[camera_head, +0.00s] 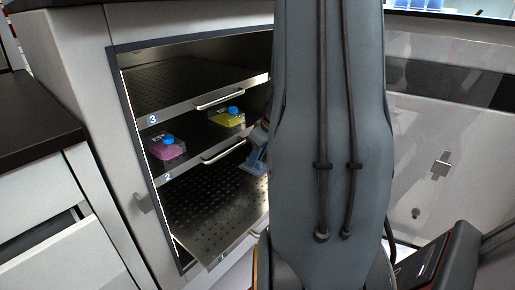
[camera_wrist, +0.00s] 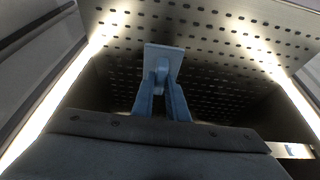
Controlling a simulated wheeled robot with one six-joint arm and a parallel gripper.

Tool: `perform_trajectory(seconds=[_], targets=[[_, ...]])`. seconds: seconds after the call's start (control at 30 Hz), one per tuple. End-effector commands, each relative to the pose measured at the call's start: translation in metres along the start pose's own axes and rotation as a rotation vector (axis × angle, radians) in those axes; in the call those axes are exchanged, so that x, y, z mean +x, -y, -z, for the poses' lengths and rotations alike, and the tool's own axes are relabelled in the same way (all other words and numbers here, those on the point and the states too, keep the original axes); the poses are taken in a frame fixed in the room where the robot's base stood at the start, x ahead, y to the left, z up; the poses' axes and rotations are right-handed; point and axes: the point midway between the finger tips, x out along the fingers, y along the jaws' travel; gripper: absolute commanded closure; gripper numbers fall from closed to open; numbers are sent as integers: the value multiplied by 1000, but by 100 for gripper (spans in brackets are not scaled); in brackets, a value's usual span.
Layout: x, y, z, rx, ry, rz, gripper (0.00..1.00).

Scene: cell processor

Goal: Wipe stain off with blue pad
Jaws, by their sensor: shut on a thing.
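My gripper (camera_wrist: 161,90) has blue fingers and is shut on the handle of the light blue pad (camera_wrist: 164,57) in the wrist view. The pad's flat plate is in front of a perforated metal surface; I cannot tell whether it touches it. In the head view my gripper (camera_head: 259,154) is at the cabinet opening, between the middle and bottom shelves, partly hidden by my arm. The pad is hard to make out there. I cannot make out a stain in either view.
The open cabinet has perforated pull-out shelves with handles: top (camera_head: 165,92), middle (camera_head: 196,146) and bottom (camera_head: 212,205). A pink flask (camera_head: 167,150) and a yellow flask (camera_head: 229,118), both blue-capped, stand on the middle shelf. My arm covers the cabinet's right side.

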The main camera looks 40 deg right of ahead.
Motion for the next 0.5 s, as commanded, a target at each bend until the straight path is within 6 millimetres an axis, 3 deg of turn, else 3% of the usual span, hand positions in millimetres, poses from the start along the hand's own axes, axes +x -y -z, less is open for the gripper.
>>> perform_trajectory(seconds=[0.2,0.5], targets=[[-20,1,8,-1,0,0,100],[-22,1,10,0,0,1,100]])
